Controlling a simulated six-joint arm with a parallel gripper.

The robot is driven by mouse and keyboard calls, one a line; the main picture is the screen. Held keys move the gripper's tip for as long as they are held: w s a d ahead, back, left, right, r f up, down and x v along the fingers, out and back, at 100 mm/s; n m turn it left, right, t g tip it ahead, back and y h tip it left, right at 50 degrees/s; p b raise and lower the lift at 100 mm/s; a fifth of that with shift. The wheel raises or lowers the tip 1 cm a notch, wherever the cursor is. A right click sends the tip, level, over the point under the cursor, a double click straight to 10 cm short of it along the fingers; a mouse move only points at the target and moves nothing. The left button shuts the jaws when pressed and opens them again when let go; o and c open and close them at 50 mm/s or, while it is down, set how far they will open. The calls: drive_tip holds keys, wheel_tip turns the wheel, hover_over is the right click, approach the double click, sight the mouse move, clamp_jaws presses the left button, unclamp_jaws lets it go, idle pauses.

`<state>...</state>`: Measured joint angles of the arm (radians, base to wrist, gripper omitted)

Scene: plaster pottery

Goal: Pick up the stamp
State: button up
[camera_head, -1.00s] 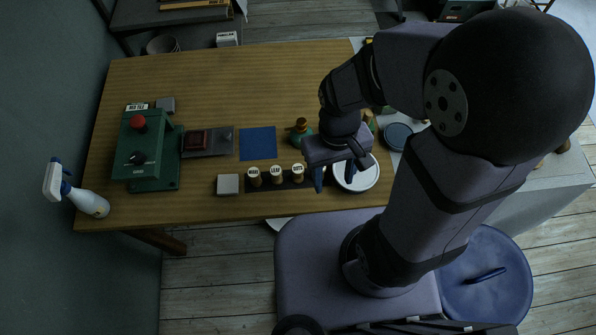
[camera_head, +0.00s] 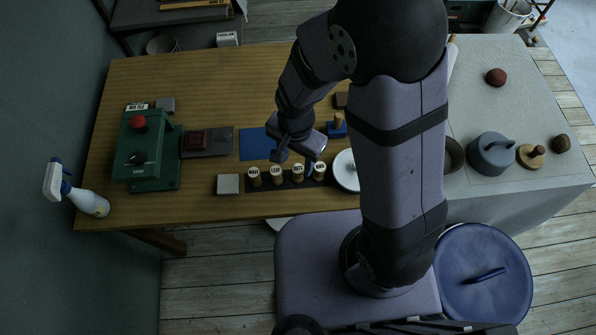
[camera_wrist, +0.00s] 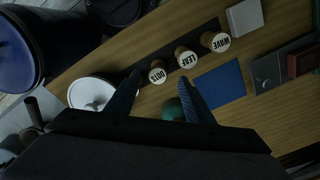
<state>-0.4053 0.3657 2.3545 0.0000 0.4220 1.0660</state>
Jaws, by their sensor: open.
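Several stamps with round pale tops stand upright in a dark rack (camera_head: 264,187) near the table's front edge. In the head view they include the wave stamp (camera_head: 254,177), the leaf stamp (camera_head: 276,175) and the dots stamp (camera_head: 298,173), with one more (camera_head: 319,172) at the right end. My gripper (camera_head: 295,161) hangs over the rack's right part, open and empty. In the wrist view the dots stamp (camera_wrist: 157,73) appears between my fingertips (camera_wrist: 160,79). The leaf stamp (camera_wrist: 186,58) and wave stamp (camera_wrist: 216,42) are off to the right. The right-end stamp is not visible there.
A white round disc (camera_head: 346,172) lies right of the rack. A blue square (camera_head: 257,144) lies behind it, and a grey block (camera_head: 228,184) sits to its left. A green object (camera_wrist: 173,109) is partly behind my finger. A green press (camera_head: 147,155) stands at left.

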sight(298, 168)
drive_tip(key=shift+m, duration=0.4)
drive_tip(key=shift+f, duration=0.1)
drive_tip(key=shift+d+f+p, duration=0.2)
drive_tip(key=shift+f+p, duration=0.35)
drive_tip(key=shift+f, duration=3)
drive_tip(key=shift+c, duration=0.2)
drive_tip(key=c, duration=1.1)
